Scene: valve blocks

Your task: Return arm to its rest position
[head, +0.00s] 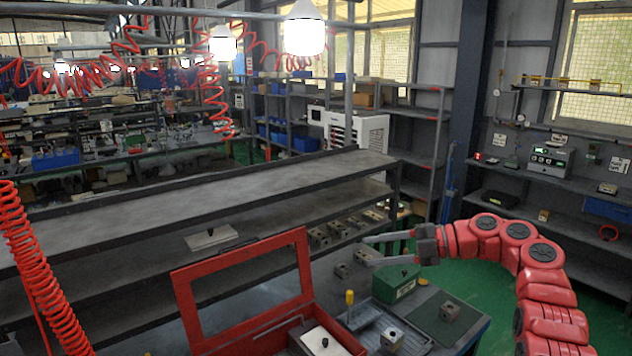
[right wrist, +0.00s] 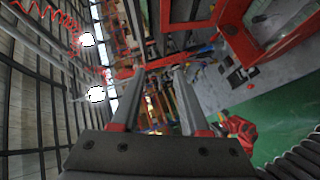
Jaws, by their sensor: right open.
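My right arm comes in from the right in the head view and bends to the left. Its gripper (head: 368,251) points left above the bench, with its two fingers spread apart and nothing between them. In the right wrist view the gripper (right wrist: 157,75) also shows its fingers apart and empty. Valve blocks stand below: one block (head: 450,311) on a dark green mat, another block (head: 391,340) on a tray, and a block (head: 342,270) further back near the fingers. My left gripper is not in view.
A red case (head: 300,240) with a raised framed lid stands at the bench's left. A green box (head: 396,287) sits below the right gripper, near a yellow-handled tool (head: 349,298). A long grey shelf (head: 130,208) stands behind. Green floor (head: 480,280) is open around the arm.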

